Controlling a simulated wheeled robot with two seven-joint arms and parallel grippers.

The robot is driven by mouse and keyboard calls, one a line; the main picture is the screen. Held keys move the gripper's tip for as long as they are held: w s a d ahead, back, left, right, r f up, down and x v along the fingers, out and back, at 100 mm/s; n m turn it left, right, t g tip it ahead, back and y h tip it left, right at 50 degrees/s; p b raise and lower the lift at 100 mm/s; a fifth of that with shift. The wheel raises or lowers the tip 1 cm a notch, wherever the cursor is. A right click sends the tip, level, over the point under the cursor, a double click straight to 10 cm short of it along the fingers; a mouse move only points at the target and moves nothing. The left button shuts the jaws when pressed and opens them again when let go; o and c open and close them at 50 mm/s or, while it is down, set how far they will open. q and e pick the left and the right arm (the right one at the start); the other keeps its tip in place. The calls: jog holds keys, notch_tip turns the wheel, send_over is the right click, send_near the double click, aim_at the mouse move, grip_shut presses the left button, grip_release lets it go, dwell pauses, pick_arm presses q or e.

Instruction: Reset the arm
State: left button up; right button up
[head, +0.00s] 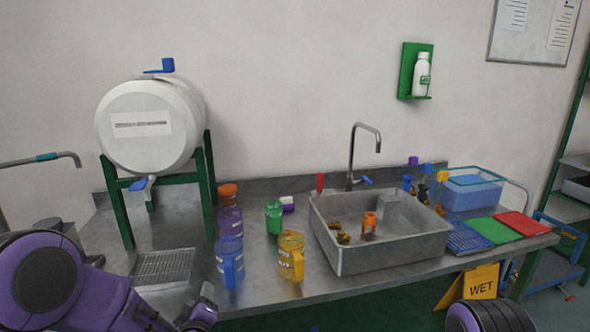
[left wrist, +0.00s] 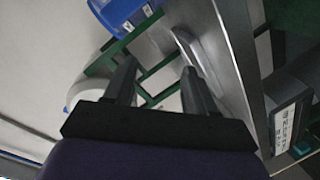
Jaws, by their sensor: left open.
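My left arm, purple and black, comes in at the lower left of the head view. Its left gripper (head: 200,312) is near the counter's front edge, in front of the drain grate and left of the blue jug (head: 230,262). In the left wrist view the two fingers of the left gripper (left wrist: 158,80) stand apart with nothing between them. A dark rounded part of my right arm shows at the bottom right of the head view; the right gripper is out of view.
The steel counter (head: 190,250) holds a white drum (head: 150,125) on a green stand, orange (head: 291,255), purple (head: 230,222) and green (head: 273,217) jugs, and a sink (head: 390,262) containing small orange and brown items. A yellow WET sign (head: 480,283) stands at the lower right.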

pick_arm(q)
jog(key=s+a+f+m+g+h, duration=0.1)
jog(key=s+f+m+g, duration=0.15)
jog(key=s+f, duration=0.5)
jog(key=s+a+f+m+g, duration=0.1)
jog(key=s+f+g, duration=0.2)
jog(key=s+f, duration=0.45)
jog(key=s+a+f+g, duration=0.1)
jog(key=s+f+g, duration=0.1)
jog(key=s, duration=0.6)
jog(key=s+a+f+m+g, duration=0.1)
jog(key=s+f, duration=0.3)
jog(key=s, duration=0.4)
jog(key=s+a+f+g, duration=0.2)
jog(key=s+f+g, duration=0.1)
jog(key=s, duration=0.4)
jog(key=shift+s+a+f+g+y, duration=0.3)
jog(key=shift+s+a+f+g, duration=0.1)
jog(key=shift+f, duration=0.1)
